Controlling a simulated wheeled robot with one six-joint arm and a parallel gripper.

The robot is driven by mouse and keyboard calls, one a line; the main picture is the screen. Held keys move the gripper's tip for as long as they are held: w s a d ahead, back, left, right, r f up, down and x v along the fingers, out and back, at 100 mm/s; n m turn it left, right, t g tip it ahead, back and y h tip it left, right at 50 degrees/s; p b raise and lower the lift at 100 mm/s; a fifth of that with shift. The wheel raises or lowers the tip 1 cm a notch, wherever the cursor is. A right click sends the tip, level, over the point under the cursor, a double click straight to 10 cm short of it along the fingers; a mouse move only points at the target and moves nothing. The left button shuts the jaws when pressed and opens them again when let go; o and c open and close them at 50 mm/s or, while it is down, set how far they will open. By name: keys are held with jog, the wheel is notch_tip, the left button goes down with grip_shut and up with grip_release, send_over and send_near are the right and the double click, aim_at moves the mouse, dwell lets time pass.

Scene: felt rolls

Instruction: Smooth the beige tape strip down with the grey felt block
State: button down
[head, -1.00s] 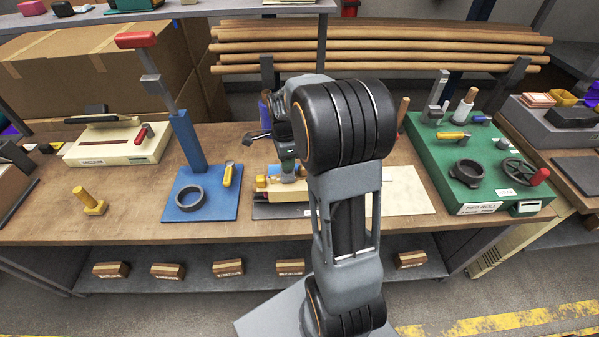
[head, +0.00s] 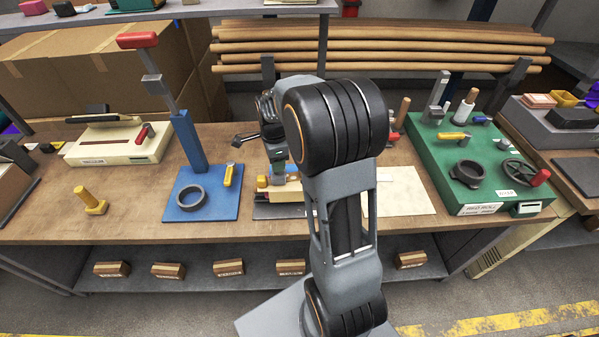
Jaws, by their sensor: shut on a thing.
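My gripper (head: 278,168) is at the middle of the workbench, left of my large black arm joint, pointing down. It is small here and partly covered by my arm. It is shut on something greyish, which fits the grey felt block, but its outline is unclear. It is just above or touching a cream block with orange-brown parts (head: 263,183); I cannot tell which. A beige sheet (head: 405,196) lies flat to the right, partly behind my arm. I cannot pick out the beige tape strip for certain.
A blue stand (head: 215,207) with a tall post and red handle is at left. A green fixture (head: 478,190) with a handwheel is at right. Brown rolls (head: 400,48) lie behind.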

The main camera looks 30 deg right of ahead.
aim_at(289, 177)
dwell(0.4)
jog(key=shift+s+d, duration=0.2)
jog(key=shift+d, duration=0.35)
jog(key=shift+s+d, duration=0.2)
jog(key=shift+d, duration=0.35)
jog(key=shift+s+d+f, duration=0.1)
jog(key=shift+s+d, duration=0.1)
jog(key=shift+d, duration=0.2)
jog(key=shift+a+f, duration=0.1)
jog(key=shift+a, duration=0.2)
dwell(0.4)
notch_tip(289, 177, up, 6)
jog(key=p, duration=0.4)
jog(key=shift+w+r, duration=0.15)
jog(key=shift+r, duration=0.05)
jog(key=shift+d, duration=0.1)
dwell(0.3)
